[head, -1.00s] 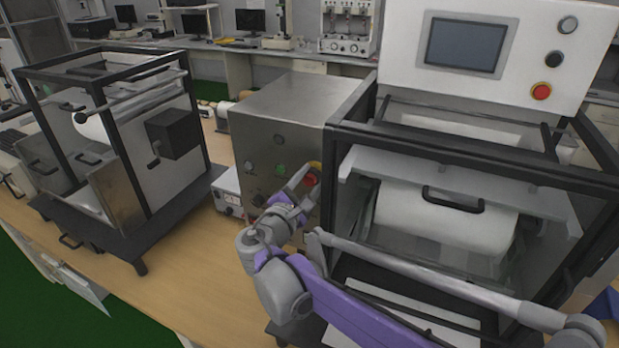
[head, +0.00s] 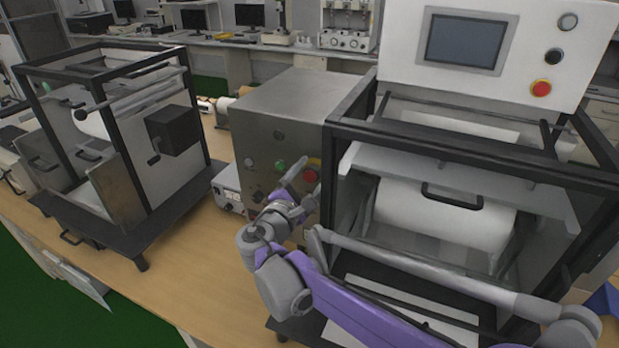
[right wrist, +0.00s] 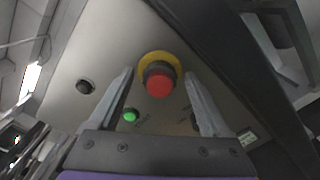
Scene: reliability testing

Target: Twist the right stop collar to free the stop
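The stop is a red button with a dark collar on a yellow ring (right wrist: 158,80), on the front of the steel box. It also shows in the head view (head: 312,176), partly hidden by my fingers. My right gripper (right wrist: 160,76) is open. Its fingers stand on either side of the stop, apart from it, with nothing held between them. In the head view the right gripper (head: 303,178) is in front of the box's right part. Whether the stop is pressed in cannot be told. My left gripper is not in view.
The steel box (head: 285,105) has a green button (right wrist: 130,115) and a black knob (right wrist: 86,87). A black-framed machine (head: 450,145) stands close on the right, with another red button (head: 541,88) on its white panel. Another framed machine (head: 115,130) stands left.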

